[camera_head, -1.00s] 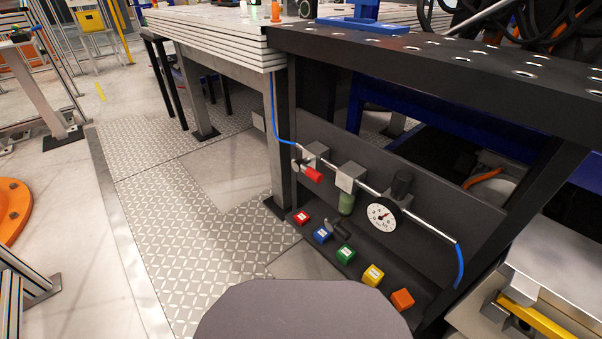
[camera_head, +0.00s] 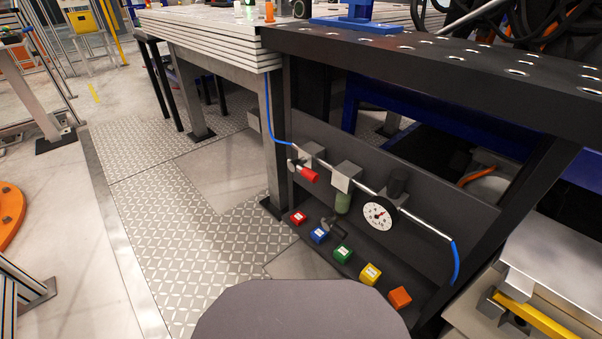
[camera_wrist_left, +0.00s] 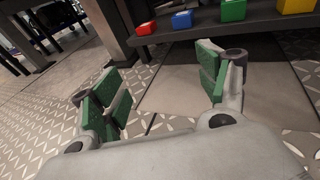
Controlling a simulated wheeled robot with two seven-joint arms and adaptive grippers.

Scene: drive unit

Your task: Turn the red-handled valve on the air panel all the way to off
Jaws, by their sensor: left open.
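The air panel (camera_head: 425,238) is a dark board under the black workbench. A silver pipe (camera_head: 368,190) runs across it. The red-handled valve (camera_head: 309,175) sits at the pipe's left end, with its red handle pointing down and to the right. My left gripper (camera_wrist_left: 160,95) shows only in the left wrist view, open and empty, with green pads spread apart. It is over the floor in front of the panel's lower shelf; the valve is not in that view. My right gripper is not seen.
Several coloured blocks line the lower shelf, including a red one (camera_head: 298,217) and an orange one (camera_head: 399,298). A small black lever-like part (camera_head: 333,226) is near them. The workbench top (camera_head: 440,55) overhangs the panel. Patterned floor (camera_head: 190,240) is clear to the left.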

